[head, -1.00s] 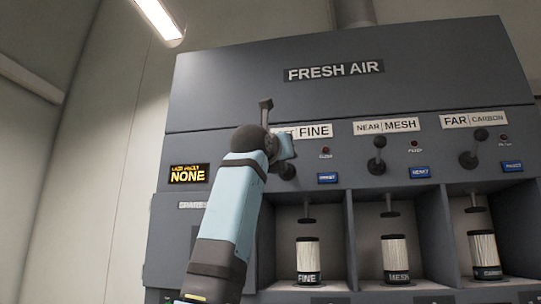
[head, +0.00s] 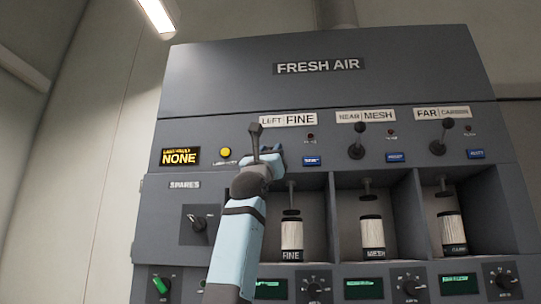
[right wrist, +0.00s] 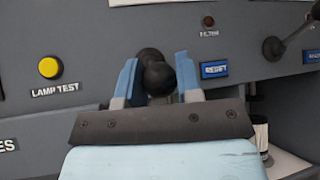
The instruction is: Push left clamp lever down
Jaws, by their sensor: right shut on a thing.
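The left clamp lever, under the LEFT FINE label (head: 287,120), is mostly hidden behind my right gripper (head: 270,157) in the head view. In the right wrist view its black ball knob (right wrist: 159,79) sits between the two blue fingers of my right gripper (right wrist: 157,84), which is shut on it. My left gripper is not in view.
The NEAR MESH lever (head: 357,150) and FAR CARBON lever (head: 438,146) stand to the right. A blue reset button (right wrist: 214,70) is close right of the fingers, and a yellow lamp test button (right wrist: 50,68) is to the left. Knobs and green displays line the bottom.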

